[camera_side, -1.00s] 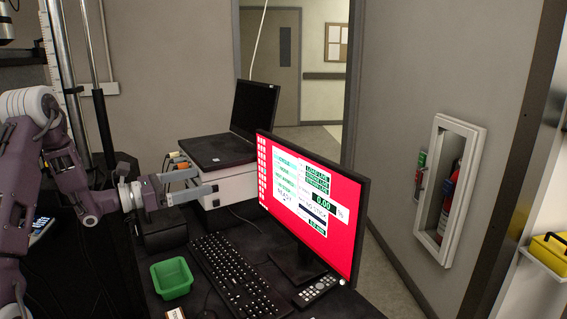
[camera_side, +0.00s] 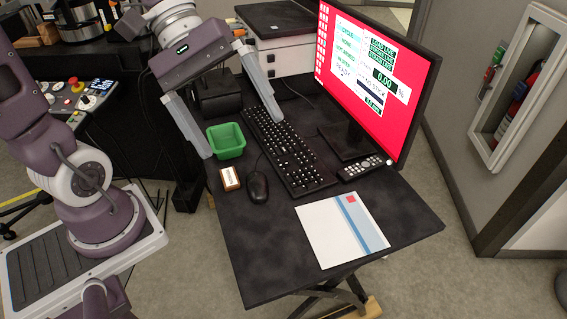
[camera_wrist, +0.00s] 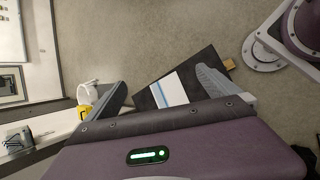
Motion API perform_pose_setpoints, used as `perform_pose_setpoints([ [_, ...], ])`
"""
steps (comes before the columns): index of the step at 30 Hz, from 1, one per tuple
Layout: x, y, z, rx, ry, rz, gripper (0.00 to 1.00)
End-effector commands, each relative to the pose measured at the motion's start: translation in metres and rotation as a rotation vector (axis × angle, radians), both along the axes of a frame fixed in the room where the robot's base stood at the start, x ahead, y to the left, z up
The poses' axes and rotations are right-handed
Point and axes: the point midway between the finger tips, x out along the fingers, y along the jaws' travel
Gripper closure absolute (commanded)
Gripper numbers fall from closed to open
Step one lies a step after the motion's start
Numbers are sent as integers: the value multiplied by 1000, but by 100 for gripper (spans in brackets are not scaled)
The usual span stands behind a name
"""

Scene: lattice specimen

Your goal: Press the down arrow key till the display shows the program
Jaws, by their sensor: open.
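A black keyboard (camera_side: 285,150) lies on the dark desk. Its single keys, arrows included, are too small to tell apart. A monitor (camera_side: 375,75) behind it has a red screen with a white panel, lines of text, green-lettered boxes and a "0.00" reading. A control panel (camera_side: 85,105) at the left has coloured buttons and a small lit display (camera_side: 101,85). My gripper (camera_side: 242,137) is open and empty, fingers pointing down over the desk, one by the green tray and one by the keyboard's far end. In the wrist view my fingers (camera_wrist: 160,78) are spread, with nothing between them.
A green tray (camera_side: 227,152), a small labelled box (camera_side: 229,179), a mouse (camera_side: 257,188) and a remote (camera_side: 362,168) lie around the keyboard. A booklet (camera_side: 325,235) lies at the desk's front; bare desk (camera_side: 262,265) is left of it. A wall cabinet (camera_side: 520,85) is at right.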

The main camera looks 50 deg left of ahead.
Motion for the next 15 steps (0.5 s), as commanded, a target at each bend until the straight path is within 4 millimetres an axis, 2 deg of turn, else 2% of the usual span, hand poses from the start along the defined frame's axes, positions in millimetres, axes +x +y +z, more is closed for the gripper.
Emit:
perform_pose_setpoints([
  [1,-28,-1,-3,186,-115,-161,0],
  [3,-52,13,-8,421,-268,-346,0],
  [4,-58,20,-7,509,-333,-408,0],
  [6,-65,34,-3,668,-465,-517,0],
  [9,-68,47,4,803,-583,-601,0],
  [15,-68,53,7,849,-621,-626,0],
])
